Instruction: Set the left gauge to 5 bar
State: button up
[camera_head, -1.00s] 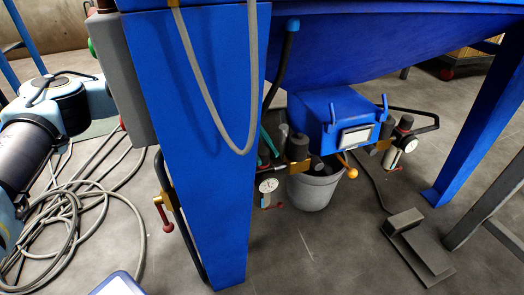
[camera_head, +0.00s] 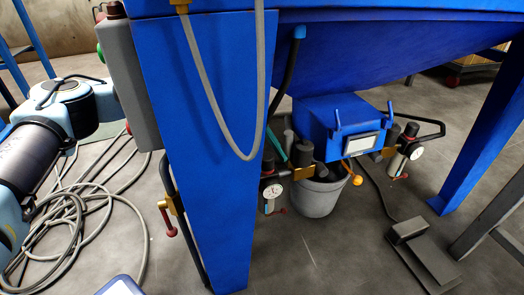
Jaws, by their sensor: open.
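The left gauge (camera_head: 272,191) is a small round white dial low under the blue machine, just right of its front leg. Its needle is too small to read. A dark regulator body with a brass block (camera_head: 302,173) sits beside it, and a small red handle hangs just below right of the dial. A second gauge (camera_head: 417,153) sits further right, past the blue box. My arm shows at the left edge, left of the blue leg and well apart from the left gauge. My gripper is not in view.
The wide blue leg (camera_head: 205,140) stands between my arm and the left gauge. A grey hose loop hangs in front of it. A grey bucket (camera_head: 318,198) stands behind the gauge. Coiled cables (camera_head: 75,235) lie on the left floor, and a foot pedal (camera_head: 425,252) lies at right.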

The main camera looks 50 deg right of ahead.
jog(key=w+d+b, duration=0.4)
jog(key=w+b, duration=0.1)
jog(key=w, duration=0.7)
jog(key=shift+d+r+b, duration=0.2)
jog(key=shift+d+b, duration=0.15)
jog(key=shift+f, duration=0.1)
